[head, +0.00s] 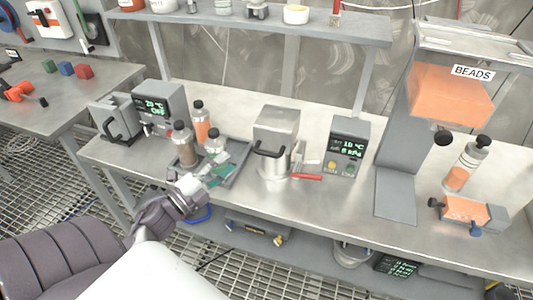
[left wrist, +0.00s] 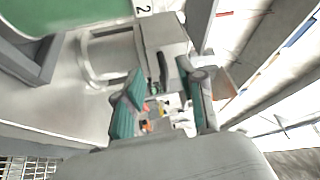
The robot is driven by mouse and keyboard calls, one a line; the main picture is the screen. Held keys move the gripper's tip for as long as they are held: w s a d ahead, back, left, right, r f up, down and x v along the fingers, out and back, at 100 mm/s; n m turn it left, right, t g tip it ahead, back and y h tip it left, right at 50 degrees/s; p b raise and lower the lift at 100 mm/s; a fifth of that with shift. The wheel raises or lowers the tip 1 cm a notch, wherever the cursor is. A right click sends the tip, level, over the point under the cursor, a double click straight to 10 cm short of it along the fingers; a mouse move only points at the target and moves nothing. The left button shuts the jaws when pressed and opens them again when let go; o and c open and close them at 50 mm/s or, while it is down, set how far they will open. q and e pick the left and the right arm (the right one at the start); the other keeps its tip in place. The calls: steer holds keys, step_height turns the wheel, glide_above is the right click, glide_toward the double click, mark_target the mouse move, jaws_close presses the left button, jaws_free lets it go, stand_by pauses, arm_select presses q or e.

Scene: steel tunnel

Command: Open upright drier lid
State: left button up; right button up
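A steel vessel (head: 276,160) stands upright at the middle of the bench, with a squarish steel lid (head: 276,122) that looks shut and a black handle (head: 268,152) on its front. I take this for the drier. A second grey unit (head: 112,112) with a black handle stands at the bench's left end. My left gripper (head: 218,172) is over the tray, left of and apart from the vessel. Its two teal-padded fingers (left wrist: 163,104) are spread with no held object visible between them. My right gripper is not in view.
Bottles (head: 184,146) stand in a grey tray (head: 238,165) beside my left gripper. A display box (head: 346,146) and a red-handled item (head: 306,177) are close to the vessel's right. An orange bead dispenser (head: 450,95) stands at right. A shelf (head: 250,27) runs above.

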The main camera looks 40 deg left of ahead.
mark_target(267, 154)
arm_select(q)
steer(key=shift+w+d+r+m+g+h+p, duration=0.3)
steer(key=shift+w+d+m+h+p, duration=0.3)
steer(key=shift+w+d+m+h, duration=0.6)
steer(key=shift+w+d+r+m+g+h+p, duration=0.2)
steer(key=shift+w+d+m+g+h+p, duration=0.5)
steer(key=shift+w+d+m, duration=0.75)
steer(key=shift+w+d+r+m+g+h+p, duration=0.1)
steer(key=shift+w+d+r+m+h+p, duration=0.25)
steer(key=shift+w+d+m+h, duration=1)
steer(key=shift+w+a+f+n, duration=0.1)
steer(key=shift+w+a+n, duration=0.15)
steer(key=shift+w+n, duration=0.05)
steer(key=shift+c, duration=0.2)
jaws_close()
